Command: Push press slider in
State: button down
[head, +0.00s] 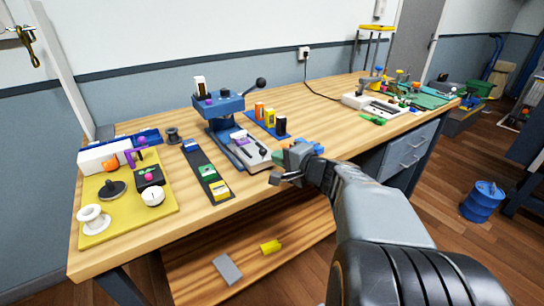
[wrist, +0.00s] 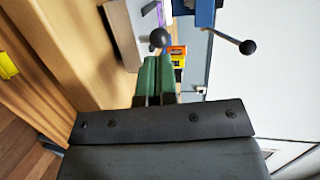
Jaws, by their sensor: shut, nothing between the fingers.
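The blue press (head: 222,108) stands on the workbench, with a lever ending in a black ball. It also shows at the top of the wrist view (wrist: 205,12), with its lever ball at the right. The press slider (head: 250,153) is a light grey plate at the press's base, sticking out toward the bench's front edge, with a purple piece on it. The plate seems to show at the upper left of the wrist view (wrist: 121,35). A black ball knob (wrist: 159,38) is just beyond my fingertips; contact cannot be told. My gripper (head: 280,160) is shut and empty beside the plate's front end.
Left of the press are a dark strip with coloured blocks (head: 207,172) and a yellow mat (head: 107,217) with knobs. A blue tray with bottles (head: 267,122) is behind the slider. The bench right of it is mostly clear toward a white tray (head: 372,107).

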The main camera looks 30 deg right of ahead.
aim_at(266, 153)
jog(key=shift+x, duration=1.55)
